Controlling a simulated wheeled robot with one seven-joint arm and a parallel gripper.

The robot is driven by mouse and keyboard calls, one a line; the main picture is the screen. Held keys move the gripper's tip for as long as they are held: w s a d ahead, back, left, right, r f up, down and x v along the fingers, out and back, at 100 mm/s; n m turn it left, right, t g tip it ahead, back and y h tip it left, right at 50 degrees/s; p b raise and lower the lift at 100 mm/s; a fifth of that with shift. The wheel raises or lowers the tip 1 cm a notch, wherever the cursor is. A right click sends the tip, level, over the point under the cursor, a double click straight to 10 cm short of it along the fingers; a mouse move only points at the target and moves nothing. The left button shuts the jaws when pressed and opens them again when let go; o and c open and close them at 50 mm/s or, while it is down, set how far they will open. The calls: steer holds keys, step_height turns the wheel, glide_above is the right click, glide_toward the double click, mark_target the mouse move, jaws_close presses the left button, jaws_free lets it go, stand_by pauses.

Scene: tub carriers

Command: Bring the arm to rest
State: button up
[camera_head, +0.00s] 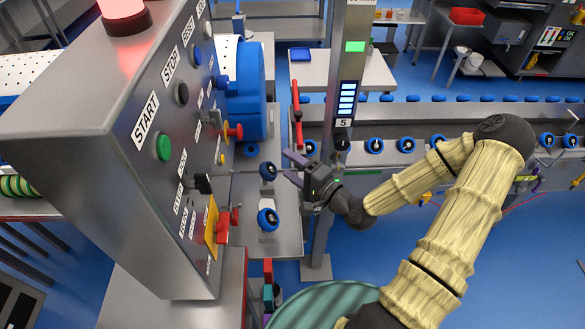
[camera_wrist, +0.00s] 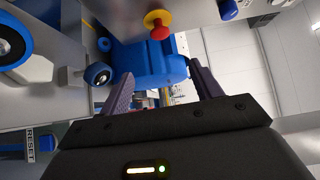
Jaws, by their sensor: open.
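My gripper (camera_head: 291,168) is at the end of my raised arm, near the middle of the head view. It is open, with its fingers pointing left toward the steel control panel (camera_head: 125,110). In the wrist view my gripper (camera_wrist: 165,88) shows two dark fingers spread apart, with nothing held between them. A blue housing (camera_wrist: 148,62) shows beyond the fingers.
A steel post (camera_head: 340,110) with a lit display stands right behind my gripper. A roller conveyor (camera_head: 450,112) runs across behind my arm. A red and yellow knob (camera_head: 234,132) juts from the panel. Blue floor (camera_head: 520,235) lies open at the right.

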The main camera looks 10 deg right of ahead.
stand_by(0.4)
steer(key=s+d+f+n+g+h, duration=0.2)
steer(key=s+f+n+g+h, duration=0.2)
steer(key=f+n+g+h, duration=0.3)
steer(key=s+d+r+n+g+h, duration=0.3)
steer(key=s+d+r+g+h, duration=0.1)
steer(key=s+r, duration=0.6)
steer(key=shift+d+r+g, duration=0.15)
steer(key=shift+r+g, duration=0.15)
steer(key=shift+r, duration=0.1)
stand_by(1.0)
steer(key=shift+c, duration=0.2)
stand_by(0.9)
